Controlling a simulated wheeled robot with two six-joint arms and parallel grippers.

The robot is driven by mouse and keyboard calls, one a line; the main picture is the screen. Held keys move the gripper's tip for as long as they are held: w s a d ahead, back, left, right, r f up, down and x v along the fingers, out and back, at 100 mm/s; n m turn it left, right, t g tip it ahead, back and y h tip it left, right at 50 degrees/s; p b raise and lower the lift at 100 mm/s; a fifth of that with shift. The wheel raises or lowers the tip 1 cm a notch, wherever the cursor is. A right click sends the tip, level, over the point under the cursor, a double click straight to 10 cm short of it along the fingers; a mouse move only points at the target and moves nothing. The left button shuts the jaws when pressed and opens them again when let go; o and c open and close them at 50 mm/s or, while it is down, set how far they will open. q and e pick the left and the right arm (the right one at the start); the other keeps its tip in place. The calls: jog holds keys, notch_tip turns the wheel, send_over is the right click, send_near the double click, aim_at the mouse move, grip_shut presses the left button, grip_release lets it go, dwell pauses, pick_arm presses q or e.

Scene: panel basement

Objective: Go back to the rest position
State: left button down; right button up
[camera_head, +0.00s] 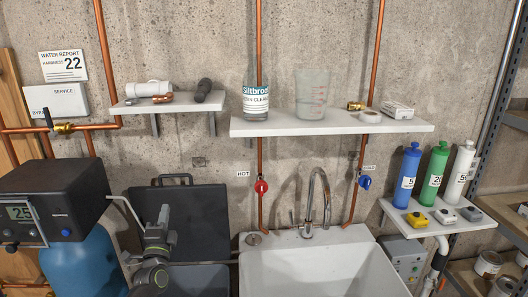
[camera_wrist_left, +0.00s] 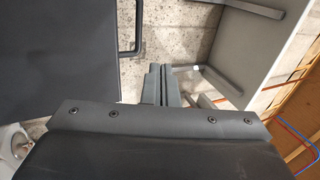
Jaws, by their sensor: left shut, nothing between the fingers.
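My left gripper (camera_head: 163,214) is at the lower left of the head view, in front of a dark upright case. In the left wrist view its two grey fingers (camera_wrist_left: 160,84) lie together, shut and empty. Nothing is seen touching them. My right gripper is in neither view.
The dark case (camera_head: 205,222) with a handle stands behind my left gripper. A black box with a display (camera_head: 60,205) and a blue tank (camera_head: 85,265) are to its left. A white sink (camera_head: 320,265) with a faucet (camera_head: 318,195) is to its right. Wall shelves (camera_head: 300,128) hang above.

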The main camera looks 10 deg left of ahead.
pick_arm(q)
jog(key=s+d+f+n+g+h, duration=0.25)
jog(key=s+d+f+g, duration=0.25)
jog(key=s+f, duration=0.35)
jog(key=s+d+f+n+g+h, duration=0.2)
jog(key=s+d+f+g+h, duration=0.25)
jog(key=s+f, duration=0.35)
jog(key=s+a+f+n+g+y, duration=0.1)
jog(key=s+n+g+y, duration=0.65)
jog(key=s, duration=2.25)
notch_tip(320, 180, down, 28)
jog(key=a+n+g+h+b, duration=0.2)
jog(key=n+g+h+b, duration=0.1)
jog(key=n+h+b, duration=0.1)
jog(key=s+d+f+g+b, duration=0.1)
jog(key=s+f+b, duration=0.1)
jog(key=s+f, duration=1.3)
notch_tip(320, 180, down, 4)
jog(key=shift+s+d+f, duration=0.1)
jog(key=shift+s+d, duration=0.05)
jog(key=shift+d, duration=0.05)
